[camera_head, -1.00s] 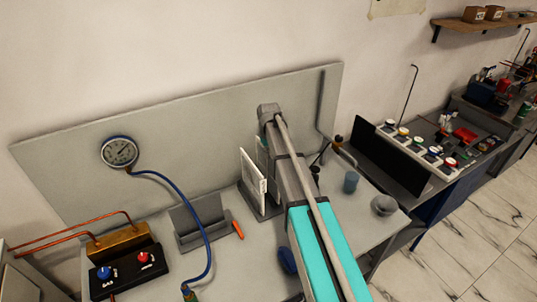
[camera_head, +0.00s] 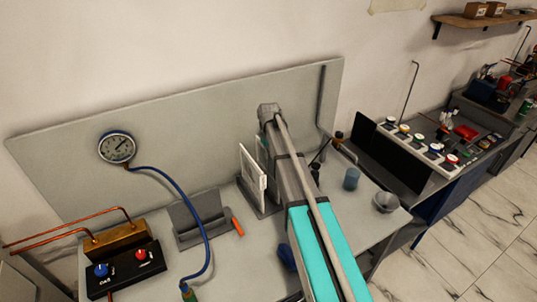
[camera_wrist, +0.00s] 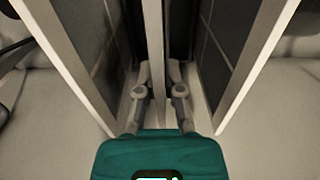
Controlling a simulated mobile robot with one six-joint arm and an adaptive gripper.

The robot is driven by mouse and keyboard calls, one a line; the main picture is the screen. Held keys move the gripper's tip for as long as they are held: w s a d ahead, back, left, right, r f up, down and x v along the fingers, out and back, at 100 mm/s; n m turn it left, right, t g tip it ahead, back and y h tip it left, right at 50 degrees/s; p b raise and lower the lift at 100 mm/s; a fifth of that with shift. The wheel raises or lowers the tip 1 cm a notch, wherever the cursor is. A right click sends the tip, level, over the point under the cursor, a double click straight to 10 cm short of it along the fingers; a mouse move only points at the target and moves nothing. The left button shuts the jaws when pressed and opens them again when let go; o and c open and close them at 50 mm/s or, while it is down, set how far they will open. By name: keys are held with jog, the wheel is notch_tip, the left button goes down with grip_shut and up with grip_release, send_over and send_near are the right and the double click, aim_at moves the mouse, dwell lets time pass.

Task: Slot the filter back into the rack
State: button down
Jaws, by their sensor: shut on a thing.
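My gripper (camera_wrist: 158,92) is shut on a thin pale-edged filter (camera_wrist: 153,45), seen edge-on between the fingertips in the wrist view. Pale-framed dark panels stand on both sides, the left one (camera_wrist: 65,65) and the right one (camera_wrist: 262,60), with the fingers in the gap between them. In the head view a white-framed panel (camera_head: 252,172) stands upright in the grey rack (camera_head: 266,211), just left of my arm. My arm hides the gripper tip and most of the held filter there. I cannot tell how deep the filter sits in the rack.
A grey holder (camera_head: 199,226) and orange marker (camera_head: 238,227) lie left of the rack. A gauge (camera_head: 116,147) with a blue hose and a valve box (camera_head: 125,270) are further left. A blue cup (camera_head: 351,178) and grey bowl (camera_head: 386,202) stand right of my arm. A back panel (camera_head: 200,125) rises behind.

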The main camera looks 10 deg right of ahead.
jog(key=shift+f+b, duration=0.85)
jog(key=shift+f, duration=0.05)
jog(key=c, duration=0.7)
grip_release()
jog(key=shift+r, duration=0.2)
notch_tip(320, 180, up, 12)
jog(key=p, duration=1.2)
jog(key=shift+f, duration=0.15)
jog(key=s+f+m+b, duration=0.1)
jog(key=s+f+b, duration=0.3)
jog(key=s, duration=0.5)
jog(key=s+f+m+b, duration=0.1)
jog(key=s+f+b, duration=0.4)
jog(key=s, duration=0.5)
jog(key=s+f+m+b, duration=0.1)
jog(key=s+f+b, duration=0.3)
jog(key=s, duration=0.6)
jog(key=shift+s+a+f, duration=0.1)
jog(key=shift+a+f, duration=0.1)
jog(key=shift+a, duration=0.2)
